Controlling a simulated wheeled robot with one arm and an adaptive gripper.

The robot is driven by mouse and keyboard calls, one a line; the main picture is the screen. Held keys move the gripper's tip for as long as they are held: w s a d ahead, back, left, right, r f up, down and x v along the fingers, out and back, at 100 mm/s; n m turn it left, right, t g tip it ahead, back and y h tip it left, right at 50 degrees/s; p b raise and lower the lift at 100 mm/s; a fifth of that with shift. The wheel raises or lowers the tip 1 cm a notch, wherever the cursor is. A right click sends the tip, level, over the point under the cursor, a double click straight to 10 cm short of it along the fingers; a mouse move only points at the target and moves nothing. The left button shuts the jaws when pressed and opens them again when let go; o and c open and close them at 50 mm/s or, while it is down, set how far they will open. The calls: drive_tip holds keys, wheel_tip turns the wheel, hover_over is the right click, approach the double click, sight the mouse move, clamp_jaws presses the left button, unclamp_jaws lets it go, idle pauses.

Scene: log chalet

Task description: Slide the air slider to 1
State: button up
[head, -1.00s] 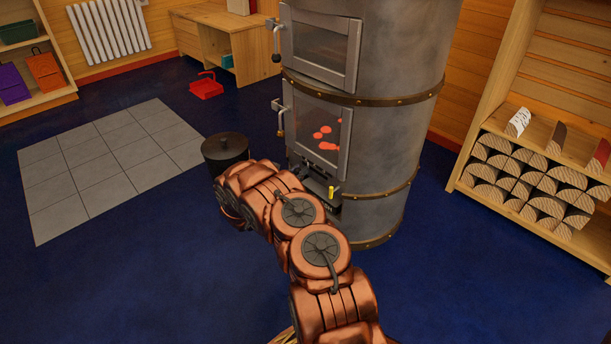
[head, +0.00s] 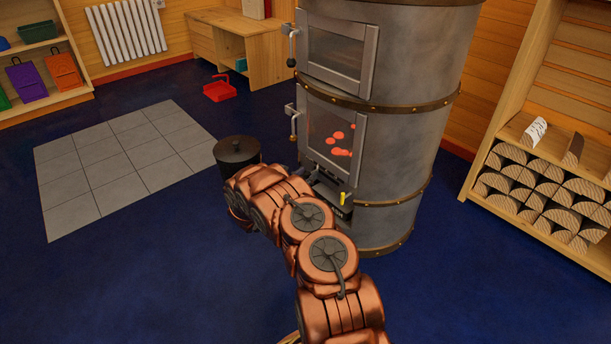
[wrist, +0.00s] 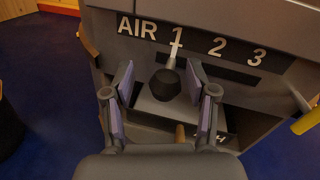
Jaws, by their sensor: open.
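The stove's air scale (wrist: 195,42) reads AIR 1, 2, 3 on a dark strip in the wrist view. Below it is the air slider's dark knob (wrist: 165,84), with a pale pointer rising to the 1. My gripper (wrist: 158,80) is open, one finger on each side of the knob, with gaps showing; I cannot tell whether anything touches. In the head view the round metal stove (head: 405,135) stands beyond my arm, which hides the gripper and knob.
A yellow handle (wrist: 307,120) sticks out right of the gripper. Below, an ASH label is partly covered by a finger. A black lidded pot (head: 238,151) stands left of my arm. A log rack (head: 545,195) is at the right. Blue floor is clear in front.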

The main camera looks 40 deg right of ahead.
drive_tip(key=s+a, duration=0.2)
drive_tip(key=a, duration=1)
idle(0.3)
drive_tip(key=s+a+r+m+g+y+p, duration=0.1)
drive_tip(key=s+r+m+g+y+p, duration=0.15)
drive_tip(key=s+r+m+p, duration=0.75)
drive_tip(key=s+r+g+y+p, duration=0.15)
drive_tip(key=s+r+g, duration=0.25)
drive_tip(key=r, duration=1.3)
drive_tip(key=s+a+r+m+g+y+p, duration=0.1)
drive_tip(key=s+r+m+g+p, duration=0.2)
drive_tip(key=s+r+m+p, duration=0.75)
drive_tip(key=s+a+r+t+y+p, duration=0.1)
drive_tip(key=s+a+r+y+p, duration=0.3)
drive_tip(key=a+r, duration=0.5)
drive_tip(key=s+a+r+m+t+y+p, duration=0.1)
drive_tip(key=s+a+r+t+y+p, duration=0.1)
drive_tip(key=s+a+r+y+p, duration=0.2)
drive_tip(key=s+a+r+t+y+p, duration=0.1)
drive_tip(key=s+a+r+y+p, duration=0.3)
drive_tip(key=s+a+r+p, duration=0.4)
drive_tip(key=a+r+p, duration=0.3)
drive_tip(key=a+r, duration=0.3)
drive_tip(key=a, duration=0.2)
drive_tip(key=shift+s+r+m, duration=0.3)
drive_tip(key=shift+r+m, duration=0.05)
drive_tip(key=shift+s+a+r+t+y, duration=0.15)
drive_tip(key=shift+s+a+t+y, duration=0.1)
drive_tip(key=shift+a+y, duration=0.2)
drive_tip(key=shift+c, duration=0.2)
